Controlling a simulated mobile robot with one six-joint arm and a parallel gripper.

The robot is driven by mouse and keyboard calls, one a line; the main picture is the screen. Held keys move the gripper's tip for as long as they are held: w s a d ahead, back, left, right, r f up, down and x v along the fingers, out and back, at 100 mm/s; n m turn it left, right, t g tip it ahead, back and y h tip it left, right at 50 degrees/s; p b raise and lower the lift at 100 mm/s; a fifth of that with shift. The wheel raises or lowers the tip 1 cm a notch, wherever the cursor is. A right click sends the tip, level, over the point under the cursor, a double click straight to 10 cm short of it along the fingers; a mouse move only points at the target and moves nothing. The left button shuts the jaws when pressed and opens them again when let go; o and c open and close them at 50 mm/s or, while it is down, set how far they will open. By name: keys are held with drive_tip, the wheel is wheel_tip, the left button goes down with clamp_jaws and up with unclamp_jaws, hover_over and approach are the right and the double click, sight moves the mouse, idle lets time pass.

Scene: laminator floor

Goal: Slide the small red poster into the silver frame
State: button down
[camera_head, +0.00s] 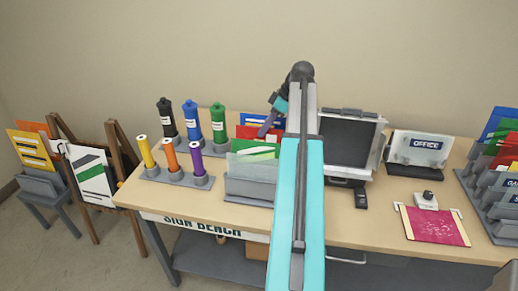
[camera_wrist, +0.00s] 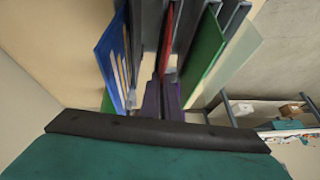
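A red poster (camera_head: 258,132) stands in the sorter on the bench, left of my arm, with blue and green-edged sheets around it. In the wrist view a red sheet (camera_wrist: 168,40) shows edge-on between grey dividers. My gripper (camera_wrist: 162,88) has its two dark purple fingers close together at the near edge of that red sheet. Whether they grip it is unclear. In the head view my gripper (camera_head: 266,127) points down at the sorter, partly hidden by my arm. The silver frame (camera_head: 378,145), with a dark panel, stands tilted right of my arm, its left side partly hidden.
Blue (camera_wrist: 112,58) and green (camera_wrist: 207,52) sheets stand close on either side of my fingers. Coloured bottles (camera_head: 191,120) and rolls (camera_head: 171,157) stand left. An OFFICE sign (camera_head: 418,150), a magenta sheet (camera_head: 436,226) and a filled rack (camera_head: 492,195) are right.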

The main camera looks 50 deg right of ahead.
drive_tip(key=shift+r, duration=0.1)
wheel_tip(320, 180, up, 11)
drive_tip(key=p, duration=0.5)
drive_tip(key=shift+w+d, duration=0.4)
drive_tip(key=shift+d, duration=0.05)
idle(0.6)
